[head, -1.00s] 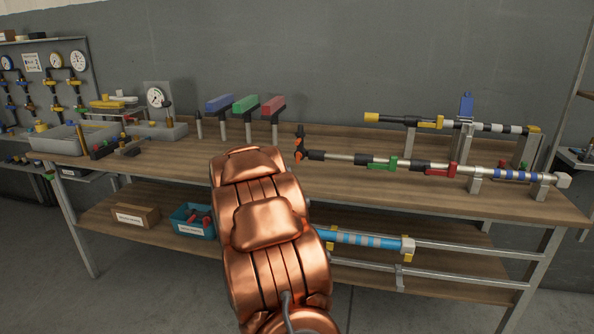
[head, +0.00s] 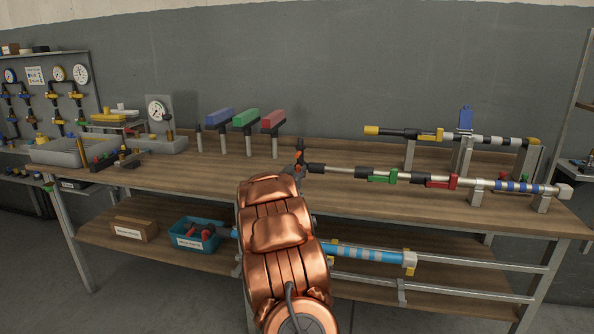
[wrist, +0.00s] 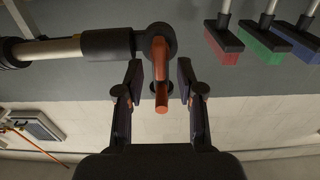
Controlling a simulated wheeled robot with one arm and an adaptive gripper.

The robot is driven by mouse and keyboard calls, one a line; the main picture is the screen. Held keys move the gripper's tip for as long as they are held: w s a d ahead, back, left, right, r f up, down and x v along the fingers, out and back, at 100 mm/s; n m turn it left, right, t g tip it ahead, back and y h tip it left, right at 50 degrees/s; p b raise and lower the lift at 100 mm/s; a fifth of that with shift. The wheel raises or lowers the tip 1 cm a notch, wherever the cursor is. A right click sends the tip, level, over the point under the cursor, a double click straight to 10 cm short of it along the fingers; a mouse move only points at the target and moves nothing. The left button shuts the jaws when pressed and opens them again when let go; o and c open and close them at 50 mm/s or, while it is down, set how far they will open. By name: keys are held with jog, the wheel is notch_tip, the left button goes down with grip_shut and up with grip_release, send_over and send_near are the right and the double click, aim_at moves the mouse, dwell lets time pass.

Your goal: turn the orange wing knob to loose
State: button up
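The orange wing knob (wrist: 160,70) sits at the end of a black-sleeved pipe (wrist: 105,45) in the wrist view, which is upside down. My gripper (wrist: 160,84) is open, with one dark finger on each side of the knob and a visible gap to each. No contact shows. In the head view, only a small orange part of the knob (head: 299,158) shows at the left end of the pipe, just beyond my copper arm. My fingers are mostly hidden there.
Blue, green (head: 246,118) and red T-shaped stands rise behind to the left. A second pipe (head: 485,139) runs along the back right. Grey trays (head: 72,150) stand at the far left.

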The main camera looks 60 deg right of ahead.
jog(key=shift+w+d+f, duration=0.15)
jog(key=shift+d, duration=0.25)
grip_shut()
